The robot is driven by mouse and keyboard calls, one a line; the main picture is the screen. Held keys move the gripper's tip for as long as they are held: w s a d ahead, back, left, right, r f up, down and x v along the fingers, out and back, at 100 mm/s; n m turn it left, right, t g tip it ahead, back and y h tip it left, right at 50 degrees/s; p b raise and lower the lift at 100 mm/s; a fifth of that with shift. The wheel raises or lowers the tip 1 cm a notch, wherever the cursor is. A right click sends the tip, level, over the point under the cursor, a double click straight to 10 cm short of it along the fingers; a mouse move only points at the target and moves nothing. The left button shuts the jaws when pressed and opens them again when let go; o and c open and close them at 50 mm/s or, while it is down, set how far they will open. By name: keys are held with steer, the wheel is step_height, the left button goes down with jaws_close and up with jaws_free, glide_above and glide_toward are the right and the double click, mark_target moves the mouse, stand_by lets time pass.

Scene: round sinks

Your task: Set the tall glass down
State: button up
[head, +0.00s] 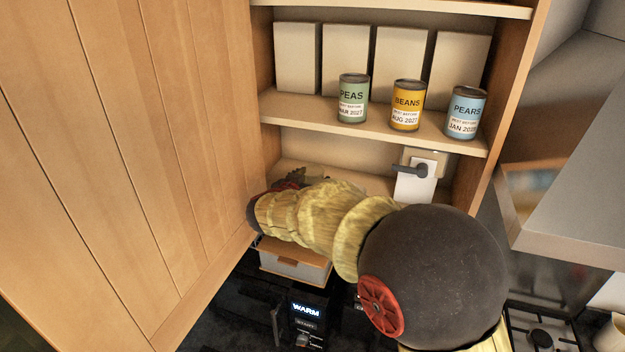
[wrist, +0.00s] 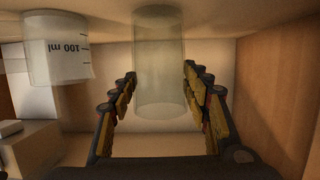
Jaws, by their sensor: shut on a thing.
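The tall glass (wrist: 158,95) is clear and slightly greenish, seen in the wrist view inside a wooden cupboard. My gripper (wrist: 160,76) is shut on it, with one jointed finger on each side. The wrist picture appears upside down, so the shelf board (wrist: 225,14) shows along its top. One end of the glass overlaps this board; I cannot tell whether they touch. In the head view my arm reaches into the cupboard's lower part and hides the glass and most of my gripper.
A measuring cup (wrist: 57,60) marked 100 ml is left of the glass. A large wooden door (head: 130,150) is close on the left; a grey hood (head: 575,190) is right.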

steer(key=shift+f, duration=0.2)
steer(key=o, duration=1.3)
steer(key=shift+o, duration=0.4)
